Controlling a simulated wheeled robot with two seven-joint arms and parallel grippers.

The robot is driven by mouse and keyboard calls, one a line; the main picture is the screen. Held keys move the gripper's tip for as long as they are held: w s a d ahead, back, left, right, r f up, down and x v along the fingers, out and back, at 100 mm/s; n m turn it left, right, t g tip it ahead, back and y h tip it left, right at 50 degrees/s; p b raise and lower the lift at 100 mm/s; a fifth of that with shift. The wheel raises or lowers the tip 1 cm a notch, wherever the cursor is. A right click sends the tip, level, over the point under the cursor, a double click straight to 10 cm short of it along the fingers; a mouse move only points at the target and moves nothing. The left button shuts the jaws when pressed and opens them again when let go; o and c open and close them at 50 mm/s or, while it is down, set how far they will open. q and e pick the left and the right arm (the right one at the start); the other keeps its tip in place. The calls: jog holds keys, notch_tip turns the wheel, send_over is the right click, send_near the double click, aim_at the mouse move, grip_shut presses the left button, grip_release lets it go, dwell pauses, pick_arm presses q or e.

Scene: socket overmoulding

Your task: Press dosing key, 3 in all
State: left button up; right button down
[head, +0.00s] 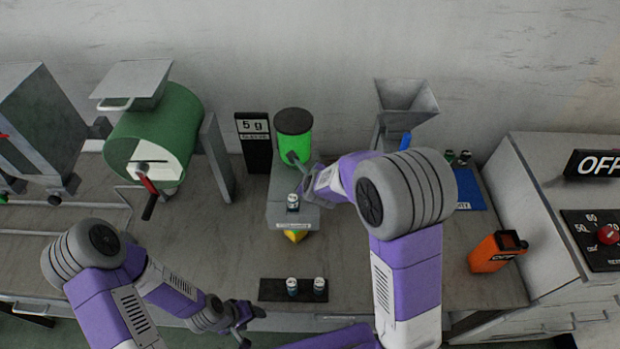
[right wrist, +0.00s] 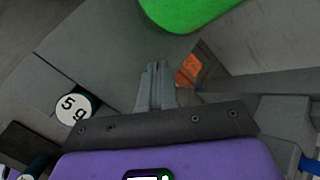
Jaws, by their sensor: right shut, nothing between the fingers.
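The dosing unit is a grey stand (head: 292,215) with a green hopper (head: 294,140) under a dark lid. A small cup (head: 292,202) stands on its front ledge; in the right wrist view a round top marked "5 g" (right wrist: 72,106) shows there. A small orange patch (right wrist: 188,70), perhaps the dosing key, shows just beyond my right fingertips. My right gripper (right wrist: 158,70) is shut and empty beside the hopper's lower end; I cannot tell whether it touches the orange patch. My left gripper (head: 250,326) is open and empty near the table's front.
A dark rack (head: 270,291) with two cups lies in front. A green drum machine (head: 180,118) stands left. An orange container (head: 497,252) and a grey control box (head: 570,180) showing OFF stand right.

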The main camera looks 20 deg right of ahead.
jog(key=shift+w+d+r+p, duration=0.3)
jog(key=shift+w+r+p, duration=0.25)
jog(key=shift+r+p, duration=0.2)
jog(key=shift+a, duration=0.1)
jog(key=shift+s, duration=0.1)
jog(key=shift+r+p, duration=0.3)
notch_tip(320, 180, up, 5)
jog(key=p, duration=0.4)
jog(key=shift+f, duration=0.2)
jog(key=shift+f, duration=0.1)
